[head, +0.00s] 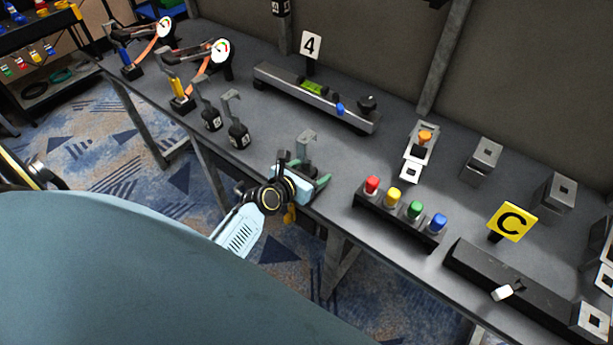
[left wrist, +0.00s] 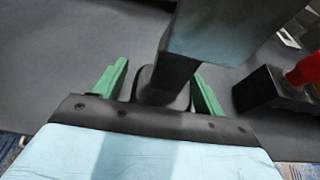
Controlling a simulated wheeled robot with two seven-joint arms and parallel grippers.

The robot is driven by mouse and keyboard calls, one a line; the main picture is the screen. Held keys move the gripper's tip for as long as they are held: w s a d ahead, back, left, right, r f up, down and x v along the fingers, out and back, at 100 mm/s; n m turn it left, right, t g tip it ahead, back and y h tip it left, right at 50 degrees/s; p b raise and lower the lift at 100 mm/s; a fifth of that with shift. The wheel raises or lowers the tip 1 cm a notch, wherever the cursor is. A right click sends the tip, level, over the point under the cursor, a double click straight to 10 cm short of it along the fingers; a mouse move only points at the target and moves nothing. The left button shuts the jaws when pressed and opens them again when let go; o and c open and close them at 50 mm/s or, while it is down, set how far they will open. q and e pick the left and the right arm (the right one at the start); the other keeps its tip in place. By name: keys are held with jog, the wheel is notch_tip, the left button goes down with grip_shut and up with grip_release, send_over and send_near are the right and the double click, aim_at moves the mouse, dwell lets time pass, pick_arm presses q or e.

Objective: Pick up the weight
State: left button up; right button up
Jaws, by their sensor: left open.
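A dark weight with a grey bent hook on top (head: 306,139) stands near the table's front edge in the head view. My left gripper (head: 308,172) is at this weight, with its green fingers open. In the left wrist view the weight's dark body (left wrist: 163,88) is between the two green fingers (left wrist: 160,76), with gaps visible beside it. The grey hook (left wrist: 198,45) rises close to the camera and hides part of the right finger. Two similar hooked weights, one (head: 238,135) and another (head: 211,118), stand to the left. My right gripper is not in view.
A block of coloured buttons (head: 398,217) stands to the right of the gripper, with a yellow C sign (head: 512,221) beyond. A long bar with a level (head: 315,97) lies behind. Dial gauges (head: 220,50) stand at the left. Bare grey tabletop (head: 345,150) lies between.

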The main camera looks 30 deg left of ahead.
pick_arm(q)
jog(key=shift+c, duration=0.3)
grip_shut()
jog(key=shift+r, duration=0.2)
